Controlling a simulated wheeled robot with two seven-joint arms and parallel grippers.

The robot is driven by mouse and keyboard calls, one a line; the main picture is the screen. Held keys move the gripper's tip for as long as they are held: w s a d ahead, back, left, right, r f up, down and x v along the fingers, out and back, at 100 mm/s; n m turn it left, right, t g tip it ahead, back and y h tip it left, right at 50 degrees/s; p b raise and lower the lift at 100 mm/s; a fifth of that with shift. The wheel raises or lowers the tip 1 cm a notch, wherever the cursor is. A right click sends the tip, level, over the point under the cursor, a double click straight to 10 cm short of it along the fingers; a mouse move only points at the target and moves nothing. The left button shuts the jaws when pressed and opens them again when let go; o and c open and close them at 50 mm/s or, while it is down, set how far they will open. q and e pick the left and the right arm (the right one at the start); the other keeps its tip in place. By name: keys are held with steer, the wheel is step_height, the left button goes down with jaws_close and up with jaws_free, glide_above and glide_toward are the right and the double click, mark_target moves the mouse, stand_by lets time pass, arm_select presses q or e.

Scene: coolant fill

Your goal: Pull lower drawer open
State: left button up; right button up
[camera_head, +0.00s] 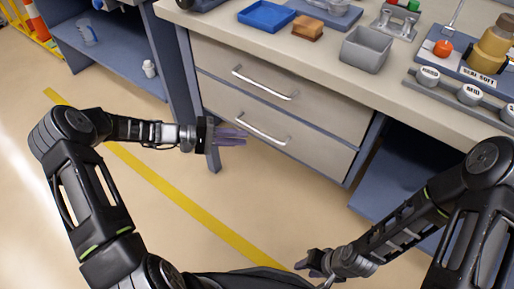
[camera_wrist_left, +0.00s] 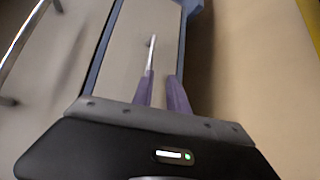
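The lower drawer (camera_head: 300,147) is in the grey-blue bench and looks closed. Its silver bar handle (camera_head: 262,129) also shows in the left wrist view (camera_wrist_left: 151,52), near the tip of the left-hand finger. My left gripper (camera_head: 232,137) is in front of the lower drawer, by the left end of that handle. In the left wrist view its two purple fingers (camera_wrist_left: 162,88) are apart, with a narrow gap and nothing clearly held. Contact with the handle cannot be told. My right gripper (camera_head: 312,263) is low over the floor, away from the drawers; its finger opening is unclear.
The upper drawer (camera_head: 320,103) is closed, with its own handle (camera_head: 265,84). The benchtop (camera_head: 225,25) holds a blue tray (camera_head: 266,16), a grey bin (camera_head: 366,50) and other items. Floor with a yellow line (camera_head: 180,195) lies open before the drawers.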

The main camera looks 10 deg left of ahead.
mark_target(257, 131)
arm_select(q)
steer(key=shift+w+a+r+t+h, duration=0.2)
steer(key=shift+w+a+r, duration=0.15)
steer(key=shift+a, duration=0.2)
steer(key=shift+w+a+r+t+h, duration=0.1)
steer(key=shift+w+a+r+t, duration=0.1)
steer(key=shift+a+r, duration=0.3)
steer(key=shift+f, duration=0.1)
steer(key=b+x, duration=0.1)
steer(key=x, duration=0.6)
steer(key=shift+w+d+f, duration=0.1)
steer(key=shift+w+d, duration=0.05)
steer(key=shift+d, duration=0.2)
steer(key=shift+c, duration=0.6)
jaws_close()
